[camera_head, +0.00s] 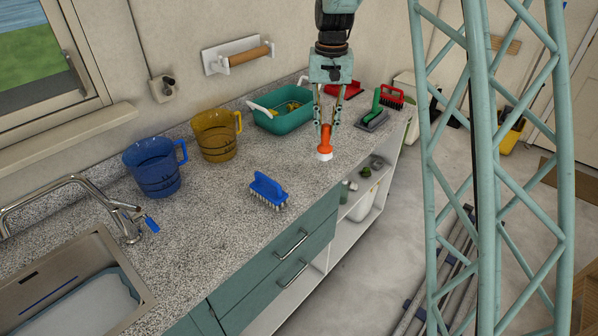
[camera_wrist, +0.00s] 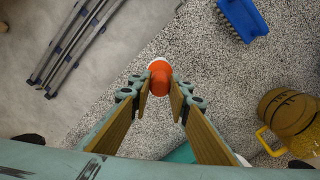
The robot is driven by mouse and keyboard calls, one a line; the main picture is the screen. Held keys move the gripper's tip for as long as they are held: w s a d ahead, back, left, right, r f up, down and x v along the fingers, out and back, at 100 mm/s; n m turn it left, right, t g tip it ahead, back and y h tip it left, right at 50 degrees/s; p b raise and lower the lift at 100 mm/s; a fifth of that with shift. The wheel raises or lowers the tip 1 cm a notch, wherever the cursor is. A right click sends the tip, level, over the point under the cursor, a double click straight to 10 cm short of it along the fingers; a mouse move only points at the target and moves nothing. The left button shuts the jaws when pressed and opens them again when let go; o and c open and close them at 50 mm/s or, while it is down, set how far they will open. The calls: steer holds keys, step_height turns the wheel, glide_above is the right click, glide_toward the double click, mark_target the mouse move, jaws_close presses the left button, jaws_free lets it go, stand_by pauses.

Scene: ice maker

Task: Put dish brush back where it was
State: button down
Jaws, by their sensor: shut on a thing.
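The dish brush (camera_head: 325,139) is orange with a white bristle end pointing down. My gripper (camera_head: 327,122) is shut on its upper part, pointing down over the right part of the speckled counter (camera_head: 222,225), near the front edge. In the wrist view the orange end of the brush (camera_wrist: 160,76) shows between the fingertips (camera_wrist: 160,88). I cannot tell whether the bristles touch the counter or hang just above it.
A blue scrub brush (camera_head: 268,190) lies on the counter left of my gripper. Behind stand a teal tub (camera_head: 283,123), a yellow jug (camera_head: 215,136) and a blue jug (camera_head: 155,167). A sink (camera_head: 75,285) is at left.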

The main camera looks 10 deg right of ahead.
steer(key=shift+r, duration=0.1)
steer(key=a+p, duration=0.1)
steer(key=a+r+p, duration=0.1)
steer(key=shift+w+r+p, duration=0.15)
steer(key=shift+w+p, duration=0.1)
steer(key=shift+p, duration=0.1)
steer(key=shift+n, duration=0.7)
steer(key=shift+w+a+r+p, duration=0.15)
steer(key=shift+a+r+p, duration=0.25)
steer(key=shift+a+p, duration=0.45)
steer(key=shift+w+a+r+p, duration=0.2)
steer(key=shift+a+r+p, duration=0.2)
steer(key=shift+a+p, duration=0.45)
steer(key=shift+w+a+r+p, duration=0.15)
steer(key=shift+a+r+p, duration=0.25)
steer(key=shift+a+p, duration=0.45)
steer(key=shift+f, duration=0.15)
step_height(320, 180, down, 6)
steer(key=shift+f, duration=2)
